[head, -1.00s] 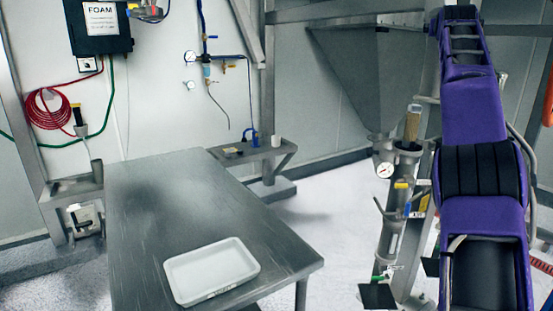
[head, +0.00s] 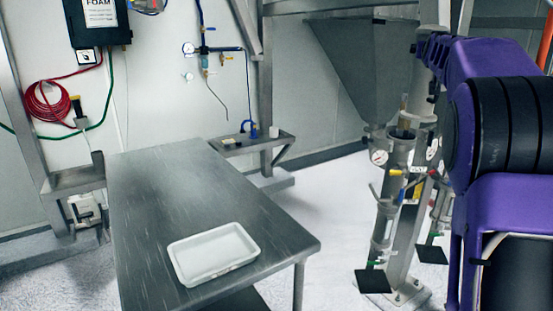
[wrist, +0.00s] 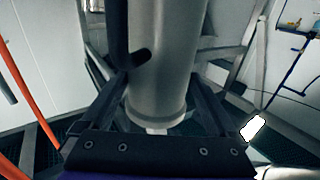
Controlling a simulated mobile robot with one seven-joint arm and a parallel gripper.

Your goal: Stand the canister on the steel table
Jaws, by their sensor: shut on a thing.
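The steel table (head: 165,195) stands left of centre in the head view, with a white tray (head: 213,254) near its front edge. In the wrist view a grey metal cylinder, the canister (wrist: 168,50), with a black handle-like bar (wrist: 121,35) on its left, fills the space between the fingers of my gripper (wrist: 165,88). My gripper is shut on it. The upper end of the canister runs out of the wrist view.
A grey post with a gauge (head: 396,175) stands right of the table. Behind the table are a narrow steel shelf (head: 280,140) and a hopper (head: 370,75). A red hose coil (head: 47,104) hangs on the left wall. The table's back and middle are clear.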

